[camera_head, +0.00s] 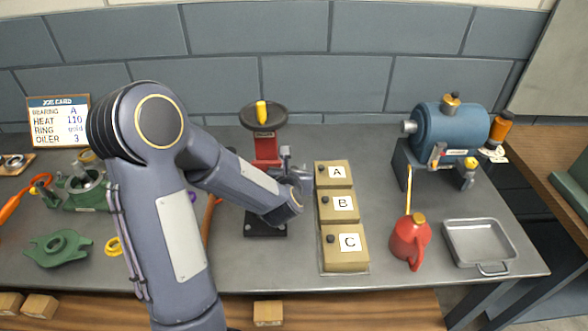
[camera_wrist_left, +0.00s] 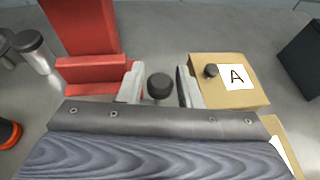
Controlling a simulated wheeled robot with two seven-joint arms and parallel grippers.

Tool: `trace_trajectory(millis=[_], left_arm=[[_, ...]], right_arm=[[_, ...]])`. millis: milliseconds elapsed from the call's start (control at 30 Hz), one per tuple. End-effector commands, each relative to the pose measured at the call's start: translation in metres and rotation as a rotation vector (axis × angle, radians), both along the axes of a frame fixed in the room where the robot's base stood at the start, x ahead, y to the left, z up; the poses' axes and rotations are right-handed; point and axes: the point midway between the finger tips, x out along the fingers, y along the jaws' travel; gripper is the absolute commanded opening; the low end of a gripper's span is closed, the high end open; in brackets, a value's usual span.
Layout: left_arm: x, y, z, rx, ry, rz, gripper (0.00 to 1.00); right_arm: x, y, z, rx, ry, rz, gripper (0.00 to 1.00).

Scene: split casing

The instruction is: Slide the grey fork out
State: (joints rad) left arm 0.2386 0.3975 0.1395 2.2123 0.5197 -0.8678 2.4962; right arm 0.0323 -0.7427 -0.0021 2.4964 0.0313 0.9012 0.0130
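My left arm reaches across the head view from the left, and its gripper (camera_head: 292,172) is between the red press (camera_head: 266,148) and box A. In the left wrist view the two pale fingers of my left gripper (camera_wrist_left: 160,90) stand apart. A dark round knob (camera_wrist_left: 160,84) shows between them, with a narrow gap seen on each side. I cannot tell whether this knob belongs to the grey fork. No fork shape shows clearly; my arm and gripper hide part of the press base. My right gripper is not in view.
Boxes A (camera_head: 325,182), B (camera_head: 327,212) and C (camera_head: 344,260) stand right of the press. A red oil can (camera_head: 408,243), a grey tray (camera_head: 480,232) and a blue motor casing (camera_head: 452,128) are farther right. Green casing parts (camera_head: 58,249) lie left.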

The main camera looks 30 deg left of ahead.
Motion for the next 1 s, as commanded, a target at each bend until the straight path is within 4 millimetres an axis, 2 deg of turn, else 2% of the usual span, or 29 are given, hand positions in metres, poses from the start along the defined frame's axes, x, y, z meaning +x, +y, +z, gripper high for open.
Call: trace_trajectory(millis=[33,233,433,633,967,1000], left_arm=[[0.0,0.0,0.0,0.0,0.0,0.0,0.25],[0.0,0.0,0.0,0.0,0.0,0.0,0.0],[0.001,0.001,-0.001,0.001,-0.001,0.001,0.0],[0.024,0.015,-0.004,0.0,-0.003,0.002,0.0],[0.029,0.018,0.001,0.001,-0.002,0.0,0.0],[0.029,0.018,0.001,0.001,-0.002,0.0,0.28]], right_arm=[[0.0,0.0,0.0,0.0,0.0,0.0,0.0],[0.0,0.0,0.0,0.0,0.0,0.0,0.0],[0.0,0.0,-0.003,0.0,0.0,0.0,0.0],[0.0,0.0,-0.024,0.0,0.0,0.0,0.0],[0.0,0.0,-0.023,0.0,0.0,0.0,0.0],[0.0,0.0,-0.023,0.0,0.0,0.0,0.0]])
